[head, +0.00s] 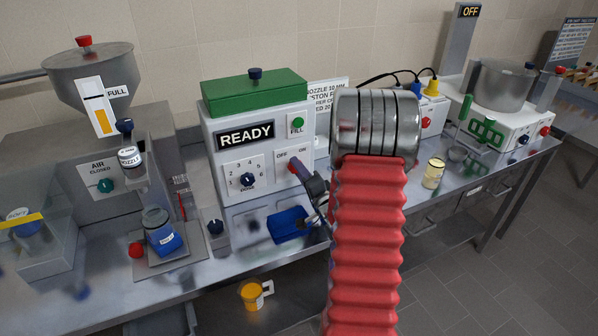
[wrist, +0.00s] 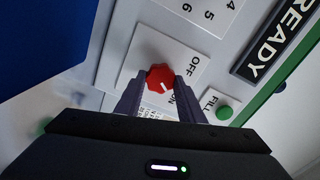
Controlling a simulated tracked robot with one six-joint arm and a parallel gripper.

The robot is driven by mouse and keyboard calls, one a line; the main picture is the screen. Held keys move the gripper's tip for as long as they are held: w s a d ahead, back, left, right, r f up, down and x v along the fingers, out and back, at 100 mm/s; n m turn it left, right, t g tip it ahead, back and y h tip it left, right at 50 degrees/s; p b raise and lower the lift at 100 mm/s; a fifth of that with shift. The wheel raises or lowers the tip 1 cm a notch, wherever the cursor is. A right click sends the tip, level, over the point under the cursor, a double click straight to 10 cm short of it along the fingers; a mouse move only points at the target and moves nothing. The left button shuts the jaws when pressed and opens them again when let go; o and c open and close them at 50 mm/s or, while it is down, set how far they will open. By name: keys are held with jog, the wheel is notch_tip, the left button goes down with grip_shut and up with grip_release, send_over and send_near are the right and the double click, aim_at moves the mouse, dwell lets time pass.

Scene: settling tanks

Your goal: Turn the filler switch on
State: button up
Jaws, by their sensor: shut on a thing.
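The red switch knob (wrist: 160,78) sits on a white plate (wrist: 146,52) with OFF and ON labels. In the wrist view, my gripper (wrist: 160,86) is shut on the knob, one finger on each side. A small white mark on the knob shows at its lower right, on the side towards ON; its exact angle is hard to tell. In the head view, the grey-white filler machine (head: 222,160) shows the knob (head: 292,167) under the labels. My gripper (head: 300,169) reaches it from the right, and my red-sleeved arm hides part of the bench.
A green FILL button (head: 298,122), a READY display (head: 245,136) and a blue numbered dial (head: 248,180) are on the same face. A blue tray (head: 288,224) lies below. A funnel-topped unit (head: 90,70) stands left; a small yellow-topped jar (head: 433,173) stands right.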

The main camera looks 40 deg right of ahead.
jog(key=shift+s+d+f, duration=0.1)
jog(key=shift+d, duration=0.05)
jog(key=o, duration=1)
jog(key=shift+o, duration=0.2)
jog(key=v, duration=1.3)
jog(key=shift+s+a, duration=0.25)
jog(key=shift+s, duration=0.05)
